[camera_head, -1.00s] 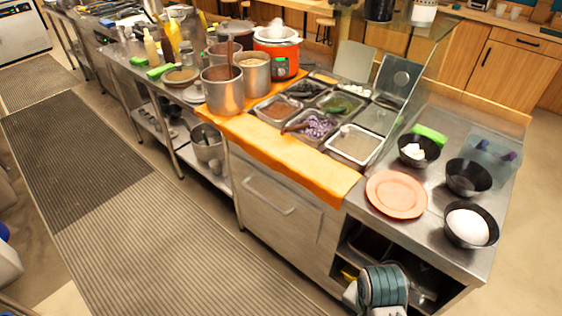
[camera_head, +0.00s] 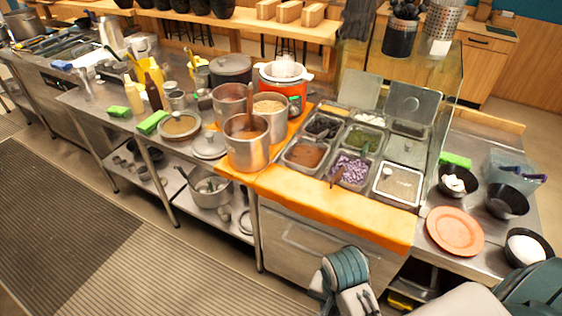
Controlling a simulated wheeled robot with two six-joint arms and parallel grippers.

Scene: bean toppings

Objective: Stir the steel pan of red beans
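A steel pan of reddish-brown beans (camera_head: 303,154) sits in the front left of the pan group on the counter. A dark spoon or ladle handle (camera_head: 336,177) lies over the neighbouring pan of chopped purple onion (camera_head: 351,169). A tall steel pot (camera_head: 246,143) left of the bean pan has a brown handle standing in it, and its contents look dark reddish. Teal and white parts of my arm show at the bottom, in front of the counter and apart from the pans. I see no fingertips of either gripper.
An orange board (camera_head: 330,208) runs along the counter front. A glass guard (camera_head: 440,100) stands right of the pans, beyond it an orange plate (camera_head: 455,231) and black bowls (camera_head: 506,201). More pots and an orange cooker (camera_head: 283,83) stand behind and left of the beans.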

